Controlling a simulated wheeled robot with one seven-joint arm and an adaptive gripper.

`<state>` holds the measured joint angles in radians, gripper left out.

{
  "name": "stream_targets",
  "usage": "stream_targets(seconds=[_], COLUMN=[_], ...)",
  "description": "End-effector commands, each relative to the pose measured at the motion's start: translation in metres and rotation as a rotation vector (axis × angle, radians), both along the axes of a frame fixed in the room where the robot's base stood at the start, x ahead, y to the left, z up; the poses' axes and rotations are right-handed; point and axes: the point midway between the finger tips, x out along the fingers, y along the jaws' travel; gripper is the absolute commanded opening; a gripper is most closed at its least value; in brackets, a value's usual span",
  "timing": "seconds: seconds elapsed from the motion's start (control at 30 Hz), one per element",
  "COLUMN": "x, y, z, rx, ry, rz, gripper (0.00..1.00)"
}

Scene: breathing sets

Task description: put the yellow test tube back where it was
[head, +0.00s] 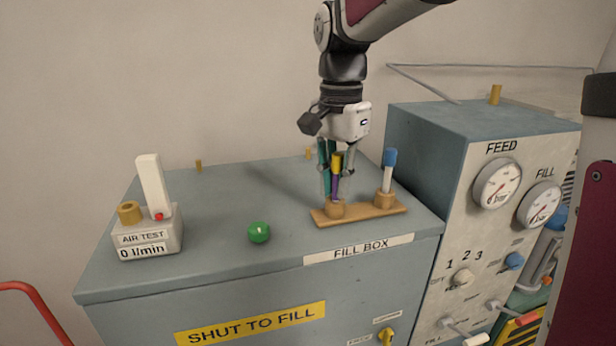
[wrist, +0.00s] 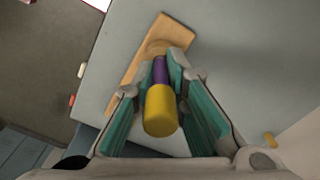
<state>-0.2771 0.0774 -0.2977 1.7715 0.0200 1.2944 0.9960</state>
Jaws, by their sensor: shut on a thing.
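The yellow test tube has a yellow cap (head: 336,161) and a purple body (head: 335,187). It stands about upright over the left round socket (head: 335,210) of a wooden rack (head: 361,215). Its lower end meets the socket's top; I cannot tell how deep it sits. My gripper (head: 337,184) points down with its fingers on both sides of the tube, shut on its purple body. In the wrist view, the yellow cap (wrist: 160,110) faces the camera between the green-padded fingers, and the rack (wrist: 132,72) lies beyond.
A blue-capped tube (head: 389,163) stands in the rack's right socket (head: 384,198), close to my gripper. A green ball (head: 259,232) and an air test device (head: 148,236) are to the left on the fill box top (head: 225,205). A taller gauge panel (head: 470,190) rises at the right.

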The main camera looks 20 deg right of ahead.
Motion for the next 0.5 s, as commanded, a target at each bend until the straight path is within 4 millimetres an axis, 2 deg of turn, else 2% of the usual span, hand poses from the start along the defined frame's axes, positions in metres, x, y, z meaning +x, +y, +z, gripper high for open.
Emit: stream_targets(seconds=[0.1,0.13,0.2,0.23,0.5], x=[-0.0003,-0.0001,0.0001,0.0001,0.0001], y=[0.0001,0.0002,0.0003,0.0003,0.0003], z=[-0.0023,-0.0027,-0.0024,-0.0024,-0.0021], rx=[0.000,0.000,0.000,0.000,0.000], ry=[0.000,0.000,0.000,0.000,0.000], rz=[0.000,0.000,0.000,0.000,0.000], gripper=[0.00,0.15,0.31,0.35,0.35])
